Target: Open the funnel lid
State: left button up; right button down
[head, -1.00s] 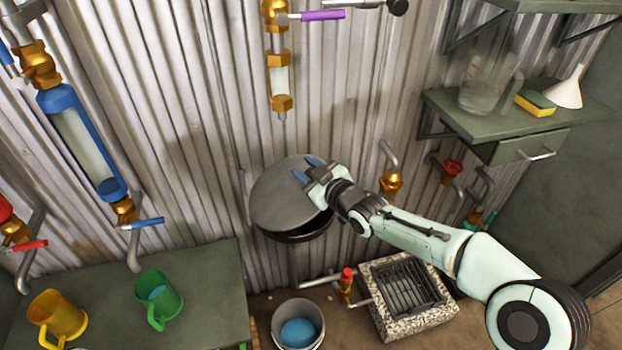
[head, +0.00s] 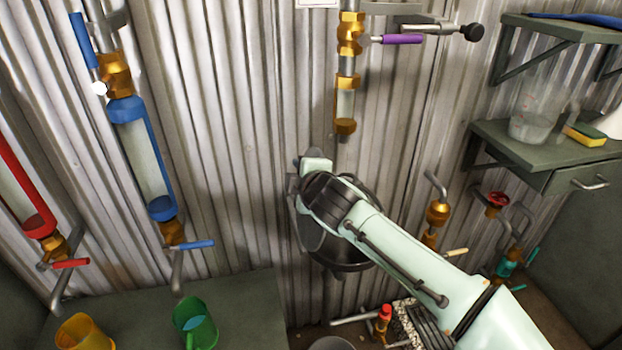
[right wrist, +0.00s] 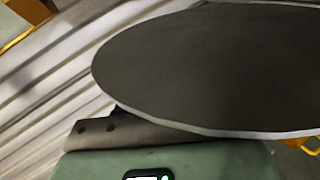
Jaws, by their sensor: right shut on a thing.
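The round grey funnel lid (head: 310,238) stands steeply tilted at the left side of the funnel (head: 345,266), against the corrugated wall. My arm covers part of both. My right gripper (head: 301,163) is at the lid's upper edge and shut on it. In the right wrist view the lid (right wrist: 215,70) fills much of the picture as a dark disc with a pale rim, just beyond the gripper's body; the fingertips are mostly hidden there. The dark funnel rim shows beneath my forearm. My left gripper is not in view.
A purple-handled valve (head: 403,39) with a brass-fitted pipe hangs above the funnel. A shelf (head: 540,150) with a jug and sponge is at right.

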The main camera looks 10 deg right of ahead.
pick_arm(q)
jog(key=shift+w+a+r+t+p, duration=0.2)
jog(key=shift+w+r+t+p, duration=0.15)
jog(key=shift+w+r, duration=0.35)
pick_arm(e)
jog(key=a+f+n+h, duration=0.1)
jog(key=a+n+h, duration=0.1)
jog(key=a, duration=0.5)
jog(key=shift+s+a+n, duration=0.15)
jog(key=shift+a+n, duration=0.05)
jog(key=shift+n, duration=0.4)
jog(key=shift+f, duration=0.1)
jog(key=c, duration=0.8)
grip_release()
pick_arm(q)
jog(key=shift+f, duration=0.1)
pick_arm(e)
jog(key=shift+f, duration=0.1)
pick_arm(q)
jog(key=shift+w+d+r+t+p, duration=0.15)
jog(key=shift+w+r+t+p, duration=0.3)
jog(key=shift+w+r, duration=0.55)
pick_arm(e)
jog(key=v, duration=1.3)
jog(key=shift+s+a, duration=0.1)
jog(key=shift+s, duration=0.1)
